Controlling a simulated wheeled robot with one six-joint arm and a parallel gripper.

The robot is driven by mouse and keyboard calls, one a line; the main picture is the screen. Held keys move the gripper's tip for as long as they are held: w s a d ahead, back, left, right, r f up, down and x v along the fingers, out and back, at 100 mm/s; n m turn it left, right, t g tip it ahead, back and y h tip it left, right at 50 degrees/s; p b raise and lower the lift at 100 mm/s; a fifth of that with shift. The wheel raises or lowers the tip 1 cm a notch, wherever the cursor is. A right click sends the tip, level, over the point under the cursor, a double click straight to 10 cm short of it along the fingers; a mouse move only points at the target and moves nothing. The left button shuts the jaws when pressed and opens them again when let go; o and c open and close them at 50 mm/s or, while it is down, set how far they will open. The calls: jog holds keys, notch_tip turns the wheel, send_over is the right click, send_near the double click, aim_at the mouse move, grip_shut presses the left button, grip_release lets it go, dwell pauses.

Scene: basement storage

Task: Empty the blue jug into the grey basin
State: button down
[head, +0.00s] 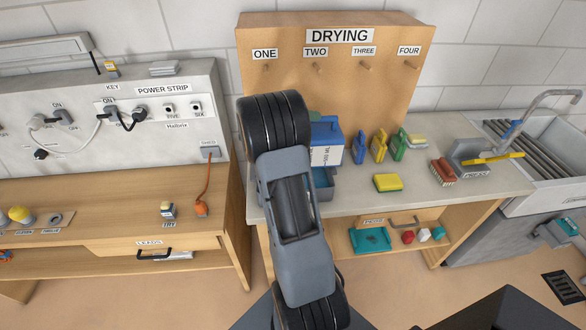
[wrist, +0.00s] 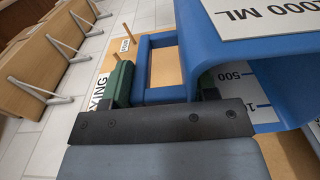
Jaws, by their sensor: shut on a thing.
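The blue jug (head: 327,133) is partly behind my arm in the head view, in front of the DRYING board. In the wrist view its blue body (wrist: 230,50) with white volume labels fills the upper right. My gripper (wrist: 162,88) has its green-padded fingers either side of the jug's blue handle (wrist: 158,40) and is shut on it. The jug's contents are hidden. A blue-grey open container (head: 324,184) shows below the jug, mostly hidden by my arm.
Blue, yellow and green bottles (head: 378,146) and a yellow sponge (head: 387,182) stand right of the jug. A sink (head: 560,150) is at far right. The counter's front middle (head: 425,200) is clear.

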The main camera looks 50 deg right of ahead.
aim_at(328, 121)
jog(key=shift+w+a+b, duration=0.3)
jog(key=shift+a+b, duration=0.05)
dwell(0.4)
jog(key=shift+s+r, duration=0.1)
jog(key=shift+r, duration=0.1)
jog(key=s+d+t+y+p, duration=0.1)
jog(key=s+d+p, duration=0.1)
jog(key=p, duration=0.1)
jog(key=s+d+t+y+p, duration=0.1)
jog(key=s+d+y+p, duration=0.1)
jog(key=d+p, duration=0.1)
jog(key=shift+s+d+f+t, duration=0.15)
jog(key=shift+s+d+t, duration=0.15)
jog(key=shift+s+d, duration=0.05)
jog(key=shift+f, duration=0.1)
jog(key=shift+d+y, duration=0.1)
jog(key=shift+y, duration=0.2)
jog(key=r+t+y+p, duration=0.1)
jog(key=s+d+r+p, duration=0.1)
jog(key=p, duration=0.1)
jog(key=shift+s+d+r+t+y, duration=0.15)
jog(key=shift+s+d+t+y, duration=0.15)
jog(key=shift+t+y, duration=0.1)
jog(key=s+d+f+t+y+p, duration=0.3)
jog(key=s+d+f+t+y, duration=0.3)
jog(key=d+t+y, duration=0.1)
jog(key=shift+d+f+y, duration=0.3)
jog(key=shift+y, duration=0.3)
